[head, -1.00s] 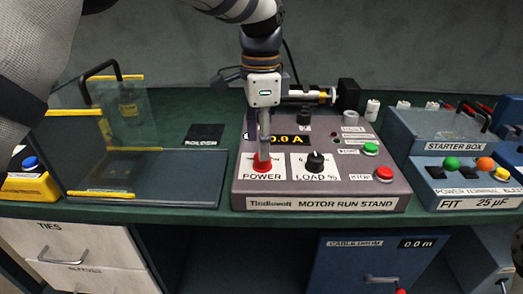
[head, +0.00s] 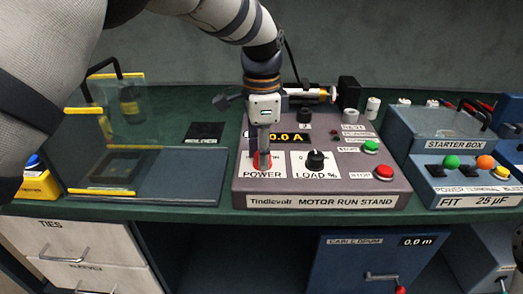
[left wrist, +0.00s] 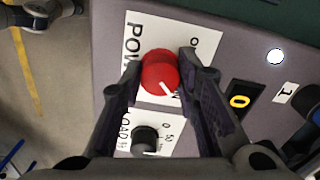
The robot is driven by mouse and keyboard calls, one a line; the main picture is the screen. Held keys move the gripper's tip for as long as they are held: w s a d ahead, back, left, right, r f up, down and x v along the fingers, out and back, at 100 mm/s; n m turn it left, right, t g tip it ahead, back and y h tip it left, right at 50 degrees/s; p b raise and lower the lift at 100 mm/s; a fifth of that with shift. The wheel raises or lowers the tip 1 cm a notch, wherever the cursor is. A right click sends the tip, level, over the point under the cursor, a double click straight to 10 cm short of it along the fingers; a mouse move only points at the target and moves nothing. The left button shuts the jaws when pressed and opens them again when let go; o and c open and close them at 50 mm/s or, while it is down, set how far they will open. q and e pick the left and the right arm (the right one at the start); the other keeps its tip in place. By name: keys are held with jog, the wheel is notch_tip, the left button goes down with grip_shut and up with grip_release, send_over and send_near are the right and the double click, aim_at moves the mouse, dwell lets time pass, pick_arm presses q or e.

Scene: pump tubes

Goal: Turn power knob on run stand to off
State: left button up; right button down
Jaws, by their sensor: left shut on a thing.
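The motor run stand (head: 345,185) is a grey sloped panel on the green bench. Its red power knob (head: 256,163) sits above the POWER label, mostly hidden by my left gripper (head: 264,160) in the head view. In the left wrist view the red knob (left wrist: 160,72) lies between the two fingertips of my left gripper (left wrist: 163,75), which is shut on it. A white pointer line on the knob points to the lower right in that view. The printing around the knob is partly covered by the fingers.
The black load knob (head: 315,160) is right of the power knob. A green button (head: 370,147) and a red button (head: 384,172) sit further right. The display (head: 290,138) reads 0.0 A. A clear-shielded station (head: 130,160) stands left and the starter box (head: 452,145) right.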

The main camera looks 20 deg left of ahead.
pick_arm(q)
jog(key=n, duration=0.3)
jog(key=shift+r+p, duration=0.1)
jog(key=shift+p, duration=0.25)
jog(key=n, duration=0.4)
jog(key=shift+n+p, duration=0.3)
jog(key=n, duration=0.5)
jog(key=shift+d, duration=0.1)
jog(key=n, duration=0.5)
pick_arm(e)
jog(key=shift+w+r+t, duration=0.4)
jog(key=shift+w+r, duration=0.6)
pick_arm(q)
jog(key=o, duration=1.2)
